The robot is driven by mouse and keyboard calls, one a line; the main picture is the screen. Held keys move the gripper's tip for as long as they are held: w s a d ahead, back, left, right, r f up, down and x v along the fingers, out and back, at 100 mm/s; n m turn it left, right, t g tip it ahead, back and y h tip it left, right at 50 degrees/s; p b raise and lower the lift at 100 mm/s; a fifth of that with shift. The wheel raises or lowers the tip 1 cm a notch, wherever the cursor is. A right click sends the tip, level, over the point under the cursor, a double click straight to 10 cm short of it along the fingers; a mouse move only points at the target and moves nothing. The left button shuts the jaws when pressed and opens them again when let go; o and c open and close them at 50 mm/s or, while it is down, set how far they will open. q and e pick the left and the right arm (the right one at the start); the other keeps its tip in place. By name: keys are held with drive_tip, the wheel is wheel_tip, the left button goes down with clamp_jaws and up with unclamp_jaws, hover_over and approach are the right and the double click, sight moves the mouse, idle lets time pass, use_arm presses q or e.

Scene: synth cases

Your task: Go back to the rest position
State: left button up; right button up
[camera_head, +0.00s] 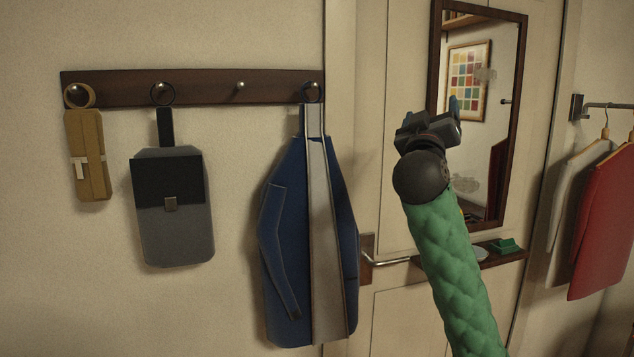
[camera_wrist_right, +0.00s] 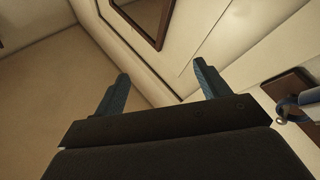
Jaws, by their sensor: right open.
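My right gripper (camera_head: 455,108) is raised in front of the door, with the mirror behind it in the head view. My green-sleeved right arm comes up from the bottom of that view. In the right wrist view, the two blue fingers of the right gripper (camera_wrist_right: 158,88) stand wide apart with nothing between them. My left gripper is in neither view.
A dark rack (camera_head: 200,90) holds a tan bag (camera_head: 88,150), a grey bag (camera_head: 175,235) and a blue coat (camera_head: 285,225). A framed mirror (camera_head: 520,110) hangs on the door above a small shelf (camera_head: 505,258). A red garment (camera_head: 605,225) hangs at right.

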drive_tip(key=w+a+f+n+g+y, duration=0.1)
drive_tip(key=w+f+g+y, duration=0.15)
drive_tip(key=f, duration=1.05)
drive_tip(key=w+a+f+n+g+y, duration=0.1)
drive_tip(key=f+g+y, duration=0.3)
drive_tip(key=f, duration=0.9)
drive_tip(key=s+a+f+g+y, duration=0.2)
drive_tip(key=s+f, duration=0.2)
drive_tip(key=f, duration=0.8)
drive_tip(key=s+a+f+g+y, duration=0.1)
drive_tip(key=s+a+f+g, duration=0.2)
drive_tip(key=f, duration=1)
drive_tip(key=s+f+g, duration=0.7)
drive_tip(key=s+f, duration=2.1)
drive_tip(key=f, duration=0.3)
drive_tip(key=s+f+g+y, duration=0.1)
drive_tip(key=s+f+g, duration=0.1)
drive_tip(key=s+f, duration=0.5)
drive_tip(key=s, duration=0.6)
drive_tip(key=shift+s+m, duration=0.25)
drive_tip(key=shift+m, duration=0.05)
drive_tip(key=shift+d, duration=0.1)
